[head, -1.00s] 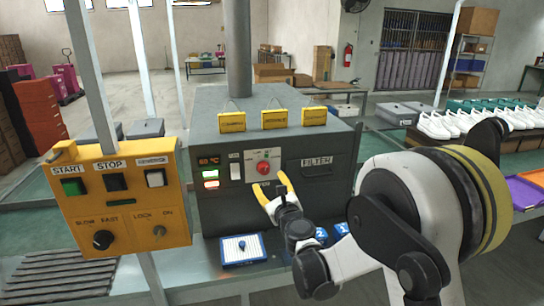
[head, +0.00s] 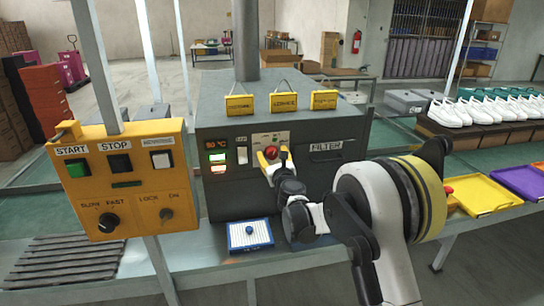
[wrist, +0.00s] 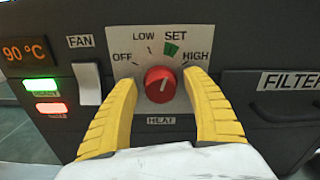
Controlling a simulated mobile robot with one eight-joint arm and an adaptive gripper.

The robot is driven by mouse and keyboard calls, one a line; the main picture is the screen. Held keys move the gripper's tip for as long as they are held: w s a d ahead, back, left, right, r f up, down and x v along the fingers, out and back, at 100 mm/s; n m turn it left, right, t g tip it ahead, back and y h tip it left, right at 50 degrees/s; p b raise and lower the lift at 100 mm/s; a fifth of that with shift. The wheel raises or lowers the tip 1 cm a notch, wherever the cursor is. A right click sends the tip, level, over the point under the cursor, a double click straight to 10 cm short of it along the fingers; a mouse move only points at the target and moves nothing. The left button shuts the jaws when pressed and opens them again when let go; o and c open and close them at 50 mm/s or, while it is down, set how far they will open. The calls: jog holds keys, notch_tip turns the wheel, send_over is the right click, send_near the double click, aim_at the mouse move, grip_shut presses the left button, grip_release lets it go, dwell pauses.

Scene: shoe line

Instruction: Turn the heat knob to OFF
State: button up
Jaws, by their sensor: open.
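The red heat knob (wrist: 159,85) is on a pale dial plate marked OFF, LOW, SET and HIGH, with HEAT below it. Its white pointer line leans up and slightly right, towards the green mark (wrist: 171,49) under SET. In the head view the knob (head: 271,152) shows on the front of the dark grey machine, partly behind my fingers. My gripper (wrist: 160,79) is open, with one yellow finger left of the knob and one right of it. I see gaps between fingers and knob; the depth is hard to judge. My gripper (head: 269,158) also shows in the head view.
A FAN switch (wrist: 87,83) is close left of the left finger. The FILTER drawer (wrist: 275,98) is on the right. A yellow control box (head: 128,180) stands left of the machine, and a blue-edged board (head: 250,235) lies below it.

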jog(key=c, duration=1.2)
jog(key=shift+n, duration=0.4)
jog(key=n, duration=0.7)
jog(key=shift+a, duration=0.1)
jog(key=n, duration=0.4)
jog(key=shift+f+n+b, duration=0.1)
jog(key=shift+n+b, duration=0.25)
jog(key=shift+n, duration=1.75)
